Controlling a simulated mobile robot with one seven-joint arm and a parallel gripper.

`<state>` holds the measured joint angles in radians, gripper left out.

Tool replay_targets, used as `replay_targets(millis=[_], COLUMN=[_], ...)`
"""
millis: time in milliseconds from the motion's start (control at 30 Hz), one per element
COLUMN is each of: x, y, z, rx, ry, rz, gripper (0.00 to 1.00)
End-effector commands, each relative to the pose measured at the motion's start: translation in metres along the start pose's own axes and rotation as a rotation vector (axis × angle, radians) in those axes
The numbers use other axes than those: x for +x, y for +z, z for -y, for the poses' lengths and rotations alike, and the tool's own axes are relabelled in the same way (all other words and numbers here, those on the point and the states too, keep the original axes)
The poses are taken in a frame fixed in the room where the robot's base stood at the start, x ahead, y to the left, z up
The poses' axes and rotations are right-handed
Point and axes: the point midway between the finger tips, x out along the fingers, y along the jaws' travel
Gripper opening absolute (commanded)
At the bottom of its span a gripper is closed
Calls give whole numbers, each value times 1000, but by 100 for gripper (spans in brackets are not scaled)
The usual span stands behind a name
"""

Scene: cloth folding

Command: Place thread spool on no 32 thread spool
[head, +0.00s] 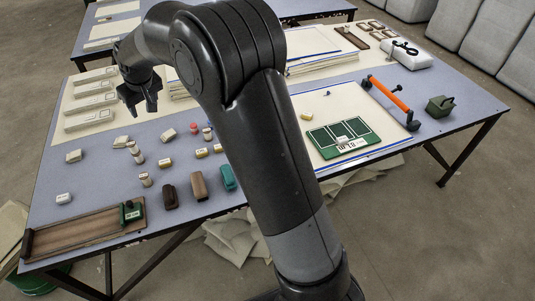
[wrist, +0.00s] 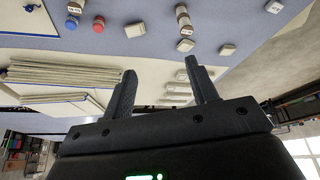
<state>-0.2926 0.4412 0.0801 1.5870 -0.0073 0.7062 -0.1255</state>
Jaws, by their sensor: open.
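My gripper (head: 140,108) is open and empty above the back left of the table, beyond the small items. In the wrist view its two fingers (wrist: 160,68) are spread with nothing between them. White, brown-banded spool-like pieces stand at the left: a pair close together (head: 135,153) and a single one (head: 145,180) nearer the front. In the wrist view, two such pieces (wrist: 183,14) show near the top edge. A red spool (head: 194,128) and a blue spool (head: 207,133) stand further right, partly beside my arm. The number 32 cannot be read on any piece.
The grey-blue table (head: 100,180) holds several small pale blocks (head: 165,162), dark and brown blocks (head: 199,186) and a wooden tray (head: 85,233) at the front left. A green board (head: 343,137) lies at the right. My arm hides the table's middle.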

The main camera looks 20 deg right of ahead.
Motion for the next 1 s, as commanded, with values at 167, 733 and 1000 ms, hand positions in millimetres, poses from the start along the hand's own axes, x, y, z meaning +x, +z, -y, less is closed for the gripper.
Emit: replay_targets(millis=[167,733,1000], x=[-74,-228,-258], y=[41,223,320], z=[-26,-55,-45], rx=[61,271,375], ry=[39,138,173], rz=[-13,-45,-65], gripper=[53,53,53])
